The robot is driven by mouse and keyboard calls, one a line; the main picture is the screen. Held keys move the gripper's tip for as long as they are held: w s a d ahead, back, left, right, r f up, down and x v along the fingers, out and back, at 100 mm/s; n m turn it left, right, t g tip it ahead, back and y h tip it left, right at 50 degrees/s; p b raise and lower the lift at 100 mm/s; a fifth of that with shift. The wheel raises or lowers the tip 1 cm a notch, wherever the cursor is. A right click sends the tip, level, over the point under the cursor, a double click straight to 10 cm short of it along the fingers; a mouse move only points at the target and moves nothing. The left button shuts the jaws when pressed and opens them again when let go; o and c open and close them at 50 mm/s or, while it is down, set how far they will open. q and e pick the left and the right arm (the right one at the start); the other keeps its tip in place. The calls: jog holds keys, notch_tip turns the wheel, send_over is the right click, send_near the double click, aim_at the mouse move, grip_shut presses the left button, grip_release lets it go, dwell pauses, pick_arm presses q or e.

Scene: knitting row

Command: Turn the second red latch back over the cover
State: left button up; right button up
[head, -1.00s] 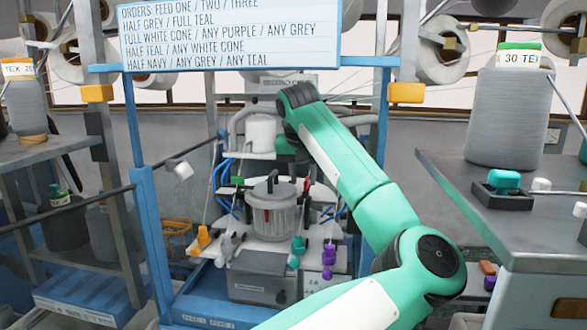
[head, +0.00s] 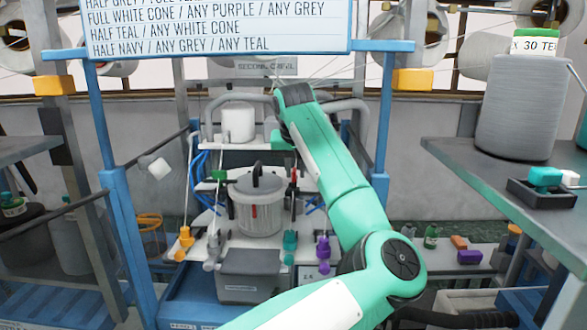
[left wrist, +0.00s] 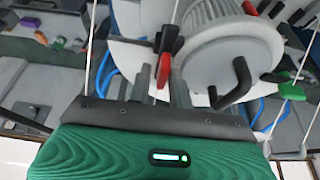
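A grey ribbed round cover (head: 257,211) with a black handle (head: 257,180) sits on the machine in the middle of the head view. The ribbed cover also fills the upper part of the left wrist view (left wrist: 235,45). One red latch (head: 254,211) shows at its front, and another red part (head: 294,175) shows to its right. In the left wrist view a red latch with a black end (left wrist: 163,68) stands beside the cover. My left gripper (left wrist: 157,92) is just below that latch in this view; contact and finger opening are unclear. My right gripper is out of view.
Thin upright yarn rods with orange (head: 185,238), teal (head: 290,240) and purple (head: 323,247) parts stand around the cover. Blue frame posts (head: 116,215) flank the machine. A grey shelf (head: 480,195) with a big cone (head: 516,105) is at the right.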

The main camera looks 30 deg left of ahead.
pick_arm(q)
jog(key=shift+s+a, duration=0.1)
jog(key=shift+s, duration=0.05)
grip_shut()
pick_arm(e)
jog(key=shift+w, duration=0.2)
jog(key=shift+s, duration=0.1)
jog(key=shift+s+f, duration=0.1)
